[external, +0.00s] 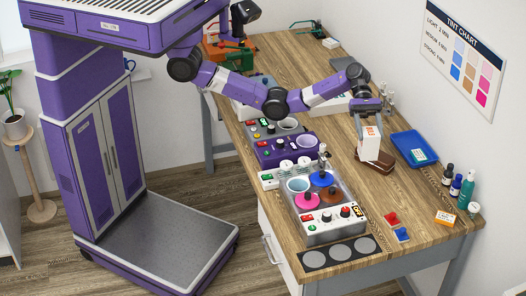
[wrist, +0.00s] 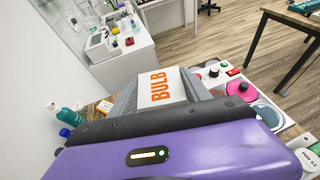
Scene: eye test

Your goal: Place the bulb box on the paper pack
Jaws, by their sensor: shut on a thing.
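The bulb box (external: 370,143) is white with orange lettering and is held upright between the fingers of my gripper (external: 367,112), over the right part of the table. In the wrist view the box (wrist: 161,88) shows the word BULB between the grey fingers. Its lower end is in front of a brown case (external: 378,164) in the external view; I cannot tell whether they touch. No paper pack can be named with certainty. A flat white thing (external: 332,104) lies partly hidden behind my forearm.
A blue tray (external: 428,141) with a small teal and white packet stands right of the box. Several bottles (external: 456,185) and an orange-white box (external: 446,218) stand near the right edge. A machine with coloured discs (external: 330,222) stands in front. Bare wood shows right of this machine.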

